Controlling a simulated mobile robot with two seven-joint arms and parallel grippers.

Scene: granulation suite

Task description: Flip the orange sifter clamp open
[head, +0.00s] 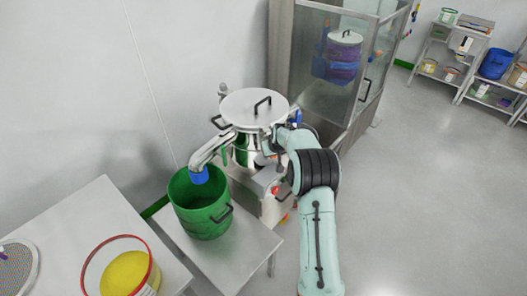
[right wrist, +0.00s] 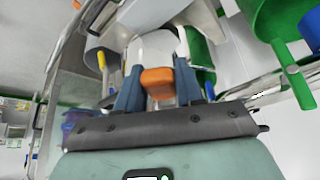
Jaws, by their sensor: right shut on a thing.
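The sifter (head: 240,150) stands against the wall, with a round steel lid (head: 253,107) and black handles. The orange sifter clamp (right wrist: 157,80) shows in the right wrist view, between the blue fingers of my right gripper (right wrist: 158,92). The gripper is shut on it. In the head view the right arm reaches in from the lower right to the sifter's right side, and the gripper (head: 270,143) is partly hidden by its own arm. I cannot make out the clamp in the head view. My left gripper is not in view.
A green bin (head: 203,208) stands on a low table (head: 236,262) under the sifter's spout (head: 205,150). A table (head: 78,226) at left holds a red-rimmed container (head: 128,274) and a round sieve. A glass-fronted cabinet (head: 322,85) stands behind. The floor at right is clear.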

